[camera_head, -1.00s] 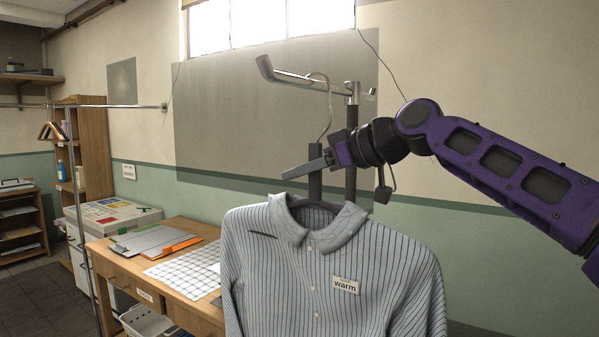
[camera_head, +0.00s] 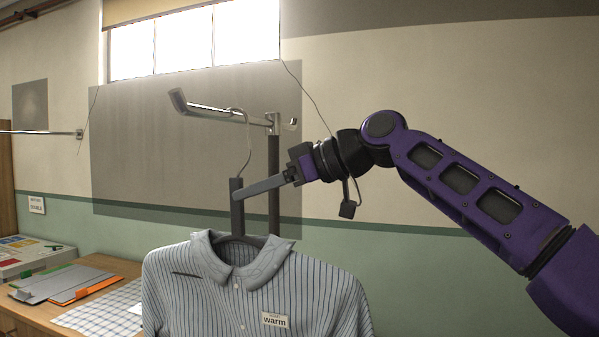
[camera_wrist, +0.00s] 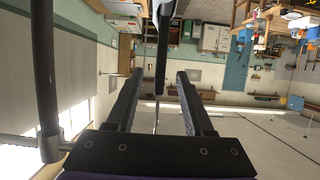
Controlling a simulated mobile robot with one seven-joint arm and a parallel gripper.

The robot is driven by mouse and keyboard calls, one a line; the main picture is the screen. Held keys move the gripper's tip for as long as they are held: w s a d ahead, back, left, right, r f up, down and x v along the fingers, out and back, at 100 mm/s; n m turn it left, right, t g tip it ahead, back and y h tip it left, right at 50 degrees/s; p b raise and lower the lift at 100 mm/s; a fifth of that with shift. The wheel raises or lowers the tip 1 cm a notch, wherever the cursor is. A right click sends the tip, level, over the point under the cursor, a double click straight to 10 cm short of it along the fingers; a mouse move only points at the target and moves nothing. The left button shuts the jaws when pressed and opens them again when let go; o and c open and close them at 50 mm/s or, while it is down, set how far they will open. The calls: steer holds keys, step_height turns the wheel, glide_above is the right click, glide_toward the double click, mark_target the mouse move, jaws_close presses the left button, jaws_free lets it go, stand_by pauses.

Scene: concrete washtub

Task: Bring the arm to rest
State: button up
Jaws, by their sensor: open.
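My gripper (camera_head: 240,193) is open. In the head view its fingers point left and slightly down, with the tips at the dark neck of the hanger (camera_head: 237,215). In the wrist view both fingers of my gripper (camera_wrist: 160,75) are parted, and the dark hanger neck (camera_wrist: 161,60) shows between or just beyond their tips, apart from both. A striped shirt (camera_head: 225,300) with a "warm" tag hangs below on the hanger. The hanger's thin hook goes up to a metal rail (camera_head: 225,112). My arm stretches in from the right.
A dark upright post (camera_head: 274,185) carries the rail, close to the left of my wrist. A wooden table (camera_head: 115,265) with folders and checked cloth stands at lower left. The wall behind is bare at right.

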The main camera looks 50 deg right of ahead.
steer(key=v, duration=0.9)
steer(key=shift+s, duration=0.15)
steer(key=shift+a+r, duration=0.1)
steer(key=shift+r, duration=0.05)
steer(key=a+f+g+h, duration=0.1)
steer(key=a+f, duration=0.2)
steer(key=a, duration=0.3)
steer(key=w+a+f+m+g, duration=0.1)
steer(key=a+f, duration=0.2)
steer(key=a, duration=0.4)
steer(key=a+f+g+h, duration=0.1)
steer(key=a+f, duration=0.2)
steer(key=a, duration=0.3)
steer(key=s+a+f+m+g+h, duration=0.1)
steer(key=a+f, duration=0.3)
steer(key=f, duration=0.6)
steer(key=s+a+f+m+g+h, duration=0.1)
steer(key=a+f, duration=0.4)
steer(key=f, duration=0.6)
steer(key=shift+a+f+m+g+h, duration=0.2)
steer(key=shift+m+g+h, duration=0.45)
steer(key=shift+g, duration=0.45)
steer(key=shift+r, duration=0.1)
